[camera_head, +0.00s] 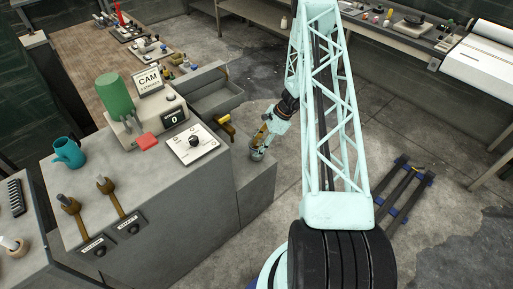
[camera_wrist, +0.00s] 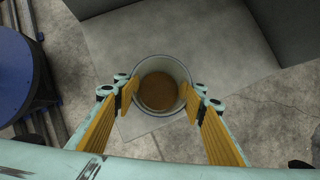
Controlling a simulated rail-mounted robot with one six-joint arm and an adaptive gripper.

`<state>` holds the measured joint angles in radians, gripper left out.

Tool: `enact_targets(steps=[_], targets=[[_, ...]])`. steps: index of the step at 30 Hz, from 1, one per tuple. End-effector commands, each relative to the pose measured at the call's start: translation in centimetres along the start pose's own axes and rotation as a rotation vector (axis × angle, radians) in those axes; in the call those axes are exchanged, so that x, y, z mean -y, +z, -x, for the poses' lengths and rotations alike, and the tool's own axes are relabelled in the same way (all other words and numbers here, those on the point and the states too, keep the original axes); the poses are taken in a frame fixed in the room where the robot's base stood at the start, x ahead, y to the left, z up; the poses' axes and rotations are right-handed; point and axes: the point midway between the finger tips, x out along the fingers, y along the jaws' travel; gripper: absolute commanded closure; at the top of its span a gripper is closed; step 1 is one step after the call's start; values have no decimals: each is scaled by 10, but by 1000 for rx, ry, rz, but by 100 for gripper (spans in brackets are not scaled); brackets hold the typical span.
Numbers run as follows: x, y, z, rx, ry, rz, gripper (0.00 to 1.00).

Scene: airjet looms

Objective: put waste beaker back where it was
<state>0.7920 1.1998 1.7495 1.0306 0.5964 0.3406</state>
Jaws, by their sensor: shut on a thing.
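The waste beaker (camera_wrist: 161,82) is a clear, round-rimmed vessel with brown contents at its bottom. It is upright in the wrist view, seen from above. My gripper (camera_wrist: 161,98) is shut on it, with a yellow-padded finger on either side of its wall. In the head view the beaker (camera_head: 257,153) shows small below my gripper (camera_head: 261,141), at the low grey ledge (camera_head: 252,183) right of the console. I cannot tell whether its base touches the ledge or hangs just above it.
The grey console (camera_head: 140,205) stands left of the beaker, with a teal mug (camera_head: 69,153), a green cylinder (camera_head: 115,97), a CAM sign (camera_head: 149,81) and a knob panel (camera_head: 193,144). A grey trough (camera_head: 215,101) lies behind. Bare floor lies right of the ledge.

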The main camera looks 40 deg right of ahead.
Motion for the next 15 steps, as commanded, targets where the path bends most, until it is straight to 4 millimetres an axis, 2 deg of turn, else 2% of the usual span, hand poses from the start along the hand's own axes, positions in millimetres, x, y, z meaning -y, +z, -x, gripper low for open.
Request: enact_targets(steps=[3, 4, 8, 15], targets=[[0, -2, -3, 0, 0, 0, 76], [0, -2, -3, 0, 0, 0, 62], [0, -1, -2, 0, 0, 0, 50], [0, -1, -2, 0, 0, 0, 49]])
